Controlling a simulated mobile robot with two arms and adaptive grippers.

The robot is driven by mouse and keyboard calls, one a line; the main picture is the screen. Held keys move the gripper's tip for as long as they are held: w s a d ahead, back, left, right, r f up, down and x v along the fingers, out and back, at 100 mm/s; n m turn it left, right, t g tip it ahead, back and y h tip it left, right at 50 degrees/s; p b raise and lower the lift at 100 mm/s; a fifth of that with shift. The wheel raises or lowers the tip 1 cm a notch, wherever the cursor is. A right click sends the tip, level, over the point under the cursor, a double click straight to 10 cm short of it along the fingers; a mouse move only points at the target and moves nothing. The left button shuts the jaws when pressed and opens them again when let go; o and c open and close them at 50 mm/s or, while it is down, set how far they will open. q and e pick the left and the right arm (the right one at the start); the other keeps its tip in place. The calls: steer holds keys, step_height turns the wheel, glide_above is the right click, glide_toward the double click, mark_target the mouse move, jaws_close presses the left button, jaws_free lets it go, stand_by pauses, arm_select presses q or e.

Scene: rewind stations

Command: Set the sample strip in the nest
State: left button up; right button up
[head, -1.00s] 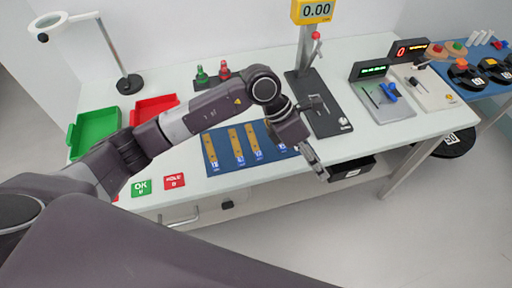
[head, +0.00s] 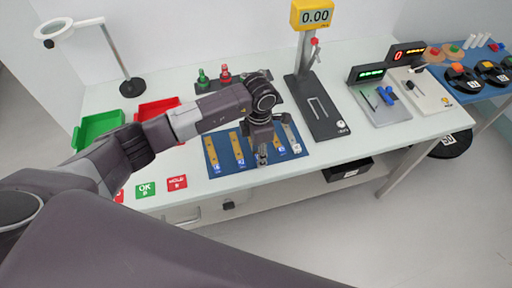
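Several narrow strips lie on a blue mat (head: 226,165) on the bench. Brass-coloured strips (head: 211,151) and (head: 237,147) show at its left, each with a label at the near end. A silvery strip (head: 290,131) lies at the mat's right edge. My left gripper (head: 262,158) points down over the middle of the mat and hides part of the strips there. Its fingers are too small to tell open from shut or whether they touch a strip. The black tester (head: 328,122) right of the mat bears a grey U-shaped frame that may be the nest. My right gripper is not in view.
A yellow display reading 0.00 (head: 315,14) tops the tester's column. A green tray (head: 98,128) and red tray (head: 157,107) stand at the left, with a magnifier lamp (head: 130,86) behind. Meters (head: 369,73) and fixtures stand at the right.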

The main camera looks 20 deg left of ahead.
arm_select(q)
steer(key=shift+f, duration=0.3)
jaws_close()
steer(key=shift+r, duration=0.1)
step_height(320, 180, up, 20)
steer(key=b, duration=0.5)
steer(key=s+a+f+m, duration=0.1)
steer(key=s+a+m, duration=0.1)
steer(key=s+m, duration=0.5)
steer(key=s+a+f+m, duration=0.1)
steer(key=s+m, duration=0.6)
steer(key=m, duration=1)
steer(key=shift+s+a+f+m, duration=0.15)
steer(key=shift+a+f+m, duration=0.2)
steer(key=shift+a, duration=0.2)
